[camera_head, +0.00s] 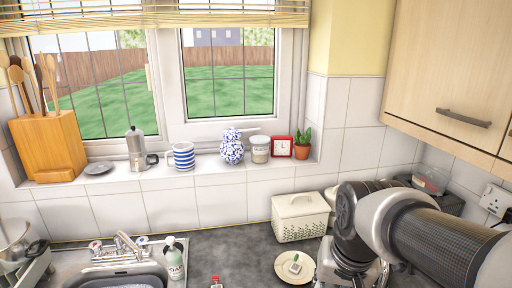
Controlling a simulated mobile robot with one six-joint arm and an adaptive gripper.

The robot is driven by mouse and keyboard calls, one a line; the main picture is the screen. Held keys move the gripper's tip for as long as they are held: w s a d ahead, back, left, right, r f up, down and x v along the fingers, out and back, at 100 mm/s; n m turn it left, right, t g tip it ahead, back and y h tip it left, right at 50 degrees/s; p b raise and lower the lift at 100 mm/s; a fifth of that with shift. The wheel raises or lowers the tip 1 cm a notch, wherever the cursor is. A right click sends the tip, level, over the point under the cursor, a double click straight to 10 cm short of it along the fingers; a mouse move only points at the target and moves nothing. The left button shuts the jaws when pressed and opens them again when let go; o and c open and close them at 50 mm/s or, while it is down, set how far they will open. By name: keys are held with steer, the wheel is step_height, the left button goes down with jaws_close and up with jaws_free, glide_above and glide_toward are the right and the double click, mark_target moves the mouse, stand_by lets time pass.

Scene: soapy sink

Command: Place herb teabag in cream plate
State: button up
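The cream plate (282,277) lies on the dark worktop below the bread bin, near the bottom edge of the view. A small pale thing with a green mark (295,266), which looks like the herb teabag, sits on the plate. My arm comes in from the right and bends down just right of the plate. The end of my gripper (347,279) is at the bottom edge, partly cut off. Its fingertips do not show clearly, and I cannot tell what is between them.
A small item with a red tag (216,281) is on the worktop left of the plate. A soap bottle (175,260) stands by the sink (118,279). A cream bread bin (299,215) stands behind the plate. Bare worktop (235,252) lies between sink and plate.

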steer(key=s+n+t, duration=0.1)
steer(key=s+n, duration=0.1)
steer(key=s, duration=1.1)
steer(key=shift+n+t, duration=0.4)
steer(key=shift+f, duration=0.1)
